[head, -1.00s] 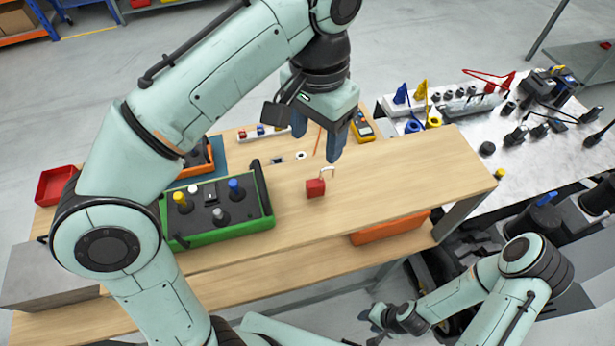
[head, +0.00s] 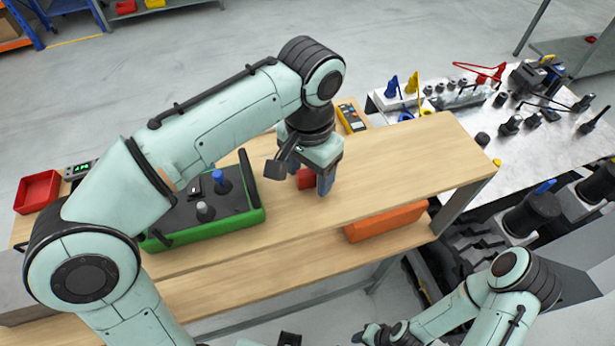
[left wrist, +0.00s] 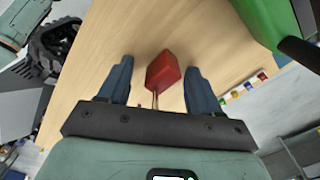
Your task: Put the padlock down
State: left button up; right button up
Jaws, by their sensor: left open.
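The red padlock (head: 306,178) is on the wooden tabletop, partly hidden by my left gripper in the head view. In the left wrist view the padlock (left wrist: 163,72) shows its red body and a thin metal shackle pointing towards the gripper. My left gripper (head: 312,184) is open, low over the tabletop at the padlock. In the left wrist view its blue-grey fingers (left wrist: 158,82) are on either side of the padlock, with a gap at each side. My right gripper (head: 374,334) is at the bottom edge of the head view, small and partly cut off.
A green-rimmed carrier (head: 255,216) with knobs stands left of the padlock. An orange bin (head: 385,221) is on the lower shelf. A yellow meter (head: 351,117) lies behind the gripper. The tabletop (head: 420,160) to the right is clear.

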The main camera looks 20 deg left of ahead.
pick_arm(q)
jog(key=shift+w, duration=0.15)
grip_shut()
